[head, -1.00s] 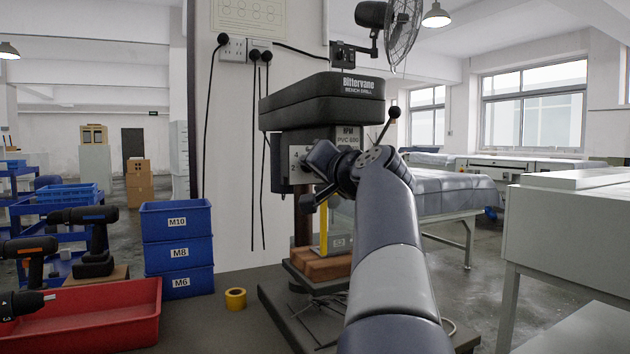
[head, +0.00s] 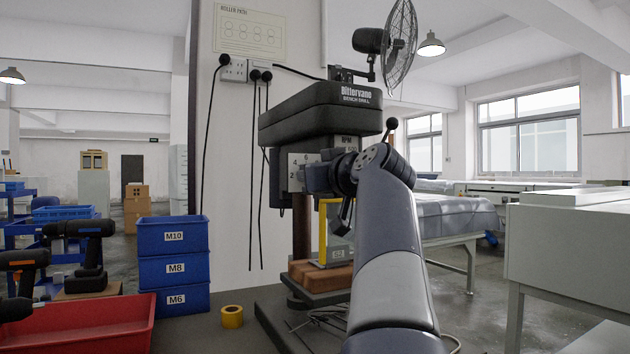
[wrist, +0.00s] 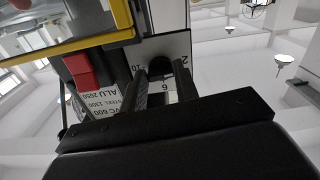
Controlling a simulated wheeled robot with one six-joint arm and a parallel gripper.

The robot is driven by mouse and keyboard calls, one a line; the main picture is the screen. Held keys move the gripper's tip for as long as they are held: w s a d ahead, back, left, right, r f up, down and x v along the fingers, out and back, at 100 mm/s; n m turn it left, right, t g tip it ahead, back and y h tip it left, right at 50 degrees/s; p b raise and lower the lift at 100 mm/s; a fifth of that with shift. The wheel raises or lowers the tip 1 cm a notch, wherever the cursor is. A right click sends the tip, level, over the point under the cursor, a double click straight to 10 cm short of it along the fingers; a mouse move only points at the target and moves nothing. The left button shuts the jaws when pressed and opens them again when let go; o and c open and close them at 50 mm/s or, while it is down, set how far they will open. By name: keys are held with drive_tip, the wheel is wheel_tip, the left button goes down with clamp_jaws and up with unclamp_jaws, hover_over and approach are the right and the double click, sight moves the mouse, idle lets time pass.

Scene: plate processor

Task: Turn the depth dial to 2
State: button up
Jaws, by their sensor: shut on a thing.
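The black bench drill (head: 320,112) stands behind my arm in the head view. Its white dial plate (head: 295,162) shows 2, 4 and 6 left of my gripper. In the wrist view the plate (wrist: 183,48) shows 2, 6 and 10. The dark depth dial (wrist: 157,70) sits between my two fingers. My gripper (head: 308,178) is at the drill's front face, and its fingers (wrist: 166,76) are shut on the dial. The dial's pointer is hidden, so I cannot tell its setting.
A red switch (wrist: 79,72) and a yellow-framed guard (wrist: 85,44) are close to my fingers in the wrist view. A lever with a black knob (head: 391,124) rises behind my wrist. Blue bins (head: 173,269), yellow tape (head: 232,316) and a red tray (head: 90,328) are at left.

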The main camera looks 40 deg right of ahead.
drive_tip(key=shift+f+n, duration=0.1)
drive_tip(key=shift+n, duration=0.3)
drive_tip(key=o, duration=0.7)
drive_tip(key=v, duration=1)
drive_tip(key=shift+s, duration=0.4)
drive_tip(key=x, duration=1)
drive_tip(key=shift+w, duration=0.4)
